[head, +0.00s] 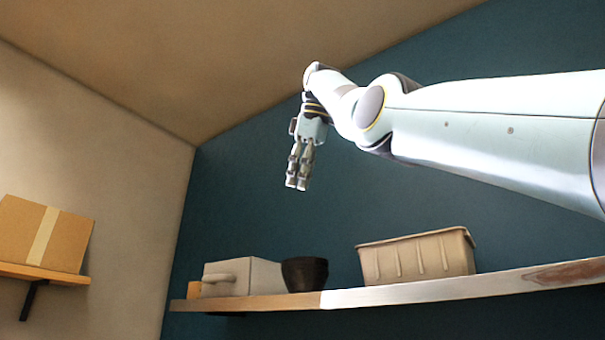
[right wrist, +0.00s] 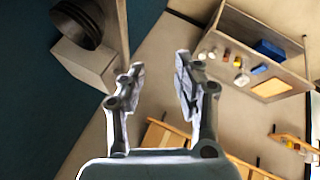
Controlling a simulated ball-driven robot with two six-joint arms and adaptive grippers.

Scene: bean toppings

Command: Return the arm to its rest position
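My right arm comes in from the right in the head view, raised high and stretched toward the middle. Its gripper (head: 298,182) hangs fingers-down in front of the blue wall, above the wall shelf and apart from it. In the right wrist view the two fingers of the right gripper (right wrist: 158,85) stand apart with nothing between them. My left gripper does not show in either view.
A long wall shelf (head: 420,291) holds a beige bin (head: 418,258), a dark pot (head: 305,274) and a grey box (head: 262,277). A cardboard box (head: 40,234) sits on a left shelf. The right wrist view shows a shelf unit (right wrist: 229,75) with small items.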

